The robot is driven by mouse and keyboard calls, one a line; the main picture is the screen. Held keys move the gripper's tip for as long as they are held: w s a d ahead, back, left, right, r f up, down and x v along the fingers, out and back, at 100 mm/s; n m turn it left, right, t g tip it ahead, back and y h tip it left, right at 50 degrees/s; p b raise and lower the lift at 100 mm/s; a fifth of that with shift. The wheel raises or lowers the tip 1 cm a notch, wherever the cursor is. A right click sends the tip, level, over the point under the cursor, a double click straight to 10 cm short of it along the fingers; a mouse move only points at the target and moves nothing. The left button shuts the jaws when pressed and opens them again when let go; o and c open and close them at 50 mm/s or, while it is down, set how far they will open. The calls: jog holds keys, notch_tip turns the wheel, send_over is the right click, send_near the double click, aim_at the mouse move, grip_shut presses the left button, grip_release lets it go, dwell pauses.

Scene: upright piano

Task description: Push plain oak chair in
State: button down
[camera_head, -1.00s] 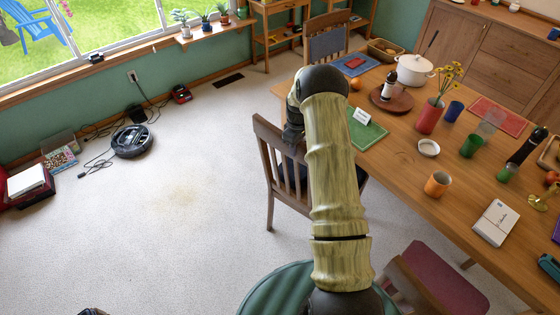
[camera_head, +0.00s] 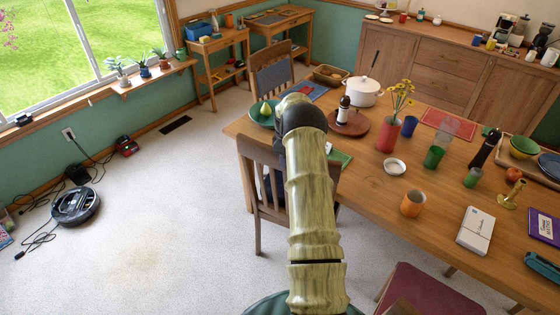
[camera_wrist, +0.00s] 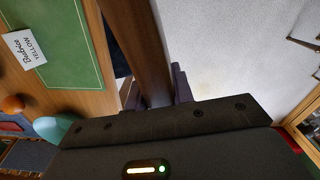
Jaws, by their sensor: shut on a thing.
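The plain brown wooden chair (camera_head: 256,155) with a slatted back stands at the near-left side of the wooden dining table (camera_head: 372,192). Its back overlaps the table's left edge in the head view. In the wrist view the chair's top rail (camera_wrist: 142,45) runs down between the two dark fingers of my gripper (camera_wrist: 158,92). My gripper is shut on this rail. In the head view my arm hides the gripper and the right part of the chair.
A green placemat (camera_wrist: 65,65) with a name card (camera_wrist: 24,48) lies beside the rail. A chair with a blue back pad (camera_head: 275,78) stands at the table's far end, and a red-seated chair (camera_head: 430,290) is at the near side. Carpet at left is open; a robot vacuum (camera_head: 75,206) sits there.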

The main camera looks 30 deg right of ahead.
jog(key=shift+w+d+r, duration=0.15)
jog(key=shift+d+r, duration=0.1)
jog(key=c, duration=1.4)
grip_release()
jog(key=shift+o, duration=1)
jog(key=shift+f, duration=0.2)
jog(key=shift+r, duration=0.15)
notch_tip(320, 180, up, 17)
jog(key=b, duration=0.2)
jog(key=shift+b, duration=0.4)
jog(key=shift+a+r, duration=0.1)
